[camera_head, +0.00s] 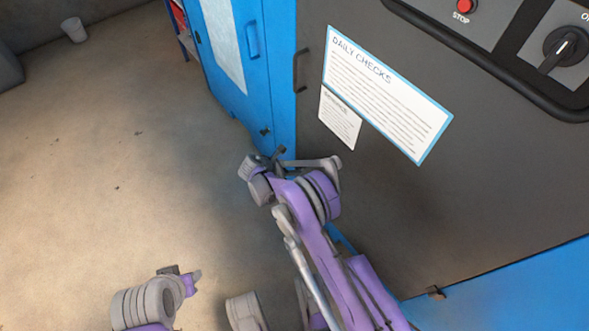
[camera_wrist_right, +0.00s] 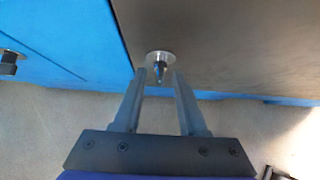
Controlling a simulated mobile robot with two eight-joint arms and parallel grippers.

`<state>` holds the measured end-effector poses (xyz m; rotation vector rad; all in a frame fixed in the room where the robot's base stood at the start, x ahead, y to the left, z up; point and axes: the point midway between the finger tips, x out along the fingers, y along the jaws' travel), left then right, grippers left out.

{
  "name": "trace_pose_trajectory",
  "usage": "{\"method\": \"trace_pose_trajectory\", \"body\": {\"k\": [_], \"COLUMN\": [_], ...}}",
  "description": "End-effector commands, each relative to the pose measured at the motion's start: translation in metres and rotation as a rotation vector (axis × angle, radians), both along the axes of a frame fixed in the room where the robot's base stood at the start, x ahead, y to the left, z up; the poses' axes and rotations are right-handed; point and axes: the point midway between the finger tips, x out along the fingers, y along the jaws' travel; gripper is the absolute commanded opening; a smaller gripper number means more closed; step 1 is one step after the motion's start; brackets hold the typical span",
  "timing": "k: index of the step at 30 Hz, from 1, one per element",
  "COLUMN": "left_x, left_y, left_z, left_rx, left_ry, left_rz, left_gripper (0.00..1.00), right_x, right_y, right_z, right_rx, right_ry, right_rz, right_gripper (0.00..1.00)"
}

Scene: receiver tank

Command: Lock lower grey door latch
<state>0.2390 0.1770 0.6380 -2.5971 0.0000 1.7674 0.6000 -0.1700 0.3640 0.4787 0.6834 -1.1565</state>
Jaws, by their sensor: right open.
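The grey door (camera_head: 400,200) fills the right of the head view, with a black handle (camera_head: 300,70) near its left edge. In the right wrist view, the lower latch (camera_wrist_right: 159,62) is a round silver disc with a dark turning piece, near the bottom corner of the grey panel (camera_wrist_right: 220,35). My right gripper (camera_wrist_right: 157,80) is open, its two fingers either side of the latch piece at their tips; contact cannot be told. In the head view my right gripper (camera_head: 279,155) is at the door's lower left, hiding the latch. My left gripper (camera_head: 190,277) is low at left, its jaws unclear.
A blue door (camera_head: 235,60) with its own handle and dark latch (camera_head: 265,131) stands left of the grey one. Posted sheets (camera_head: 385,95) hang on the grey door. Another small dark fitting (camera_head: 435,292) sits at its lower edge.

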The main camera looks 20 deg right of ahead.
Motion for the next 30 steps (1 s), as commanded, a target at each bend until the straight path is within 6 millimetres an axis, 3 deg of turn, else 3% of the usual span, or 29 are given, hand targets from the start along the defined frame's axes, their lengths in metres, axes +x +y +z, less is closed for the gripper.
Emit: {"method": "trace_pose_trajectory", "body": {"k": [13, 20, 30], "left_x": [0.0005, 0.0004, 0.0004], "left_y": [0.0000, 0.0000, 0.0000], "left_z": [-0.0020, -0.0019, -0.0019], "left_rx": [0.000, 0.000, 0.000], "left_ry": [-0.001, -0.001, -0.001], "left_rz": [0.000, 0.000, 0.000], "left_gripper": [0.41, 0.41, 0.41], "right_x": [0.0034, 0.0033, 0.0032], "right_y": [-0.0091, -0.0089, -0.0089], "right_z": [-0.0096, -0.0094, -0.0092], "right_rx": [0.000, 0.000, 0.002], "right_ry": [-0.001, -0.001, -0.005], "right_rz": [0.001, 0.001, 0.001], "right_gripper": [0.41, 0.02, 0.00]}}
